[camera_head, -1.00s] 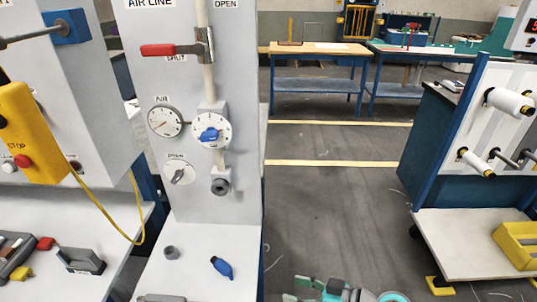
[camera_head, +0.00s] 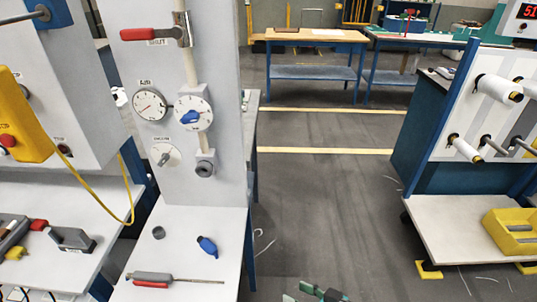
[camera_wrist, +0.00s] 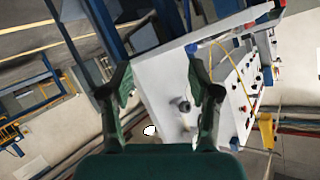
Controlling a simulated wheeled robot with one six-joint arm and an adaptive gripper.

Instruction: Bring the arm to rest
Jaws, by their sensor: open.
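My gripper (camera_wrist: 160,82) is open in the wrist view. Its two dark green fingers stand well apart with nothing between them. Beyond them the tilted wrist view shows a white panel, at a distance I cannot tell. In the head view only a small green part of my arm (camera_head: 318,292) shows at the bottom edge, over the floor to the right of the white shelf (camera_head: 185,222). The rest of the arm is out of view.
On the shelf are a blue fitting (camera_head: 207,246), a grey ring (camera_head: 159,232) and a red-handled tool (camera_head: 152,280). The air panel (camera_head: 225,120) stands behind.

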